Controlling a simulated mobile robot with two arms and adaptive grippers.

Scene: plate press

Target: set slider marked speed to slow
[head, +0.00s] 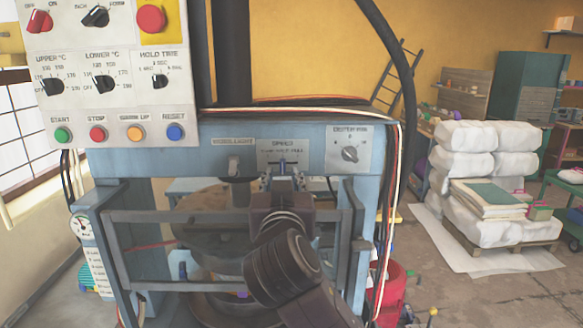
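The slider (283,163) sits on a small plate in the middle of the press's blue crossbeam; its label appears to read speed, with smaller marks below that are too small to read. A small dark knob shows at the plate's lower part, just above my fingertips. My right gripper (283,177) reaches up from below, its fingertips right at the slider plate. Its wrist and body cover the area below the plate. I cannot tell whether the fingers touch the knob or how far apart they are. My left gripper is out of view.
A worklight switch (233,165) is left of the slider and a rotary knob (350,153) right of it. A white control box (110,80) hangs upper left. A grey guard frame (150,217) crosses the press below. White sacks (465,165) stand on a pallet at right.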

